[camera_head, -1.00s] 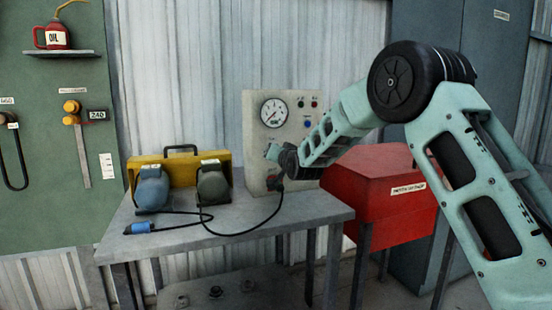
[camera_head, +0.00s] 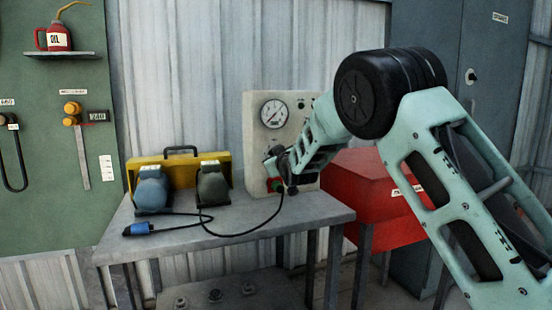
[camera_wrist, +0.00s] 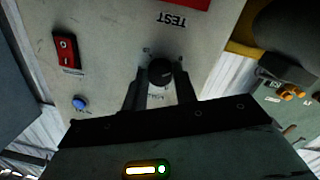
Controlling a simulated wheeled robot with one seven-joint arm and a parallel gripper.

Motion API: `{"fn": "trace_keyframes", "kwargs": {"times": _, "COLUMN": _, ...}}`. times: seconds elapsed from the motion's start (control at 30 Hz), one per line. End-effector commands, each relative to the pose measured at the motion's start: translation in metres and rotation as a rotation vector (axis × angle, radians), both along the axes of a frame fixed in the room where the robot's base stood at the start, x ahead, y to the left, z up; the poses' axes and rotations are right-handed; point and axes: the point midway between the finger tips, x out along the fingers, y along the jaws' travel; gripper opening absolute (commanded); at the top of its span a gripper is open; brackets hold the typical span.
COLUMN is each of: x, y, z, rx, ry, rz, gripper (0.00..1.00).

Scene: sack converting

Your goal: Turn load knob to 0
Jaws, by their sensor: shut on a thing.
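The load knob (camera_wrist: 160,72) is a small dark round knob on the pale face of the test panel (camera_wrist: 110,40) in the wrist view. My gripper (camera_wrist: 160,84) has one finger on each side of the knob and is shut on it. Small marks lie around the knob, but they are too small to read, so its setting cannot be told. In the head view my gripper (camera_head: 274,152) is at the front of the panel (camera_head: 252,110), below the round gauge (camera_head: 274,113). My arm and gripper hide the knob there.
The panel stands on a grey bench (camera_head: 235,235) with a blue motor (camera_head: 151,188), a grey motor (camera_head: 213,186) and a black cable (camera_head: 235,235). A red box (camera_head: 365,190) is at the right.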

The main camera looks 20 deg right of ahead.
Motion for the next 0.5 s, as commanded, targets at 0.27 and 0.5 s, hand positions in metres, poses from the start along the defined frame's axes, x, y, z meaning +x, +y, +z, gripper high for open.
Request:
{"fn": "trace_keyframes", "kwargs": {"times": 0.27, "x": -0.0004, "y": -0.0002, "z": -0.0033, "rx": -0.132, "ry": 0.006, "rz": 0.0, "gripper": 0.05}}
{"fn": "trace_keyframes", "kwargs": {"times": 0.5, "x": -0.0004, "y": -0.0005, "z": -0.0033, "rx": -0.175, "ry": 0.006, "rz": -0.001, "gripper": 0.05}}
